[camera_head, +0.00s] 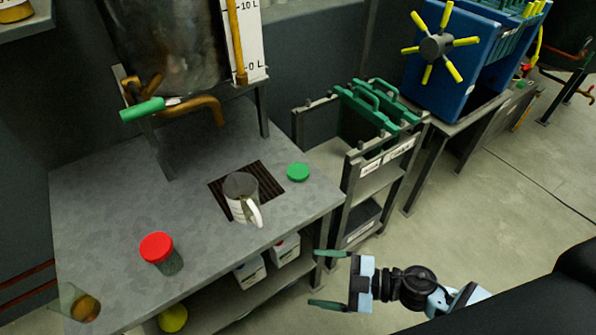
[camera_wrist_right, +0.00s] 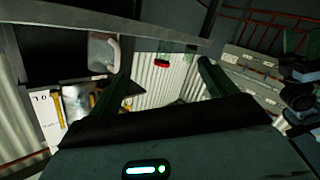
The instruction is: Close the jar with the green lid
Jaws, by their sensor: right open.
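The green lid (camera_head: 298,172) lies flat on the grey table, right of the drain grate. I see no jar body under it. A jar with a red lid on it (camera_head: 160,250) stands near the table's front left. My right gripper (camera_head: 318,278) is open and empty, off the table's front right edge, apart from the lid. Its two fingers (camera_wrist_right: 165,60) also show in the right wrist view, with nothing between them. My left gripper is out of view.
A conical flask (camera_head: 82,305) stands at the front left table corner. A metal tank with a green-handled tap (camera_head: 142,109) overhangs the table's back. A rack with green-handled plates (camera_head: 380,105) stands right of the table. White containers (camera_head: 250,272) sit on the lower shelf.

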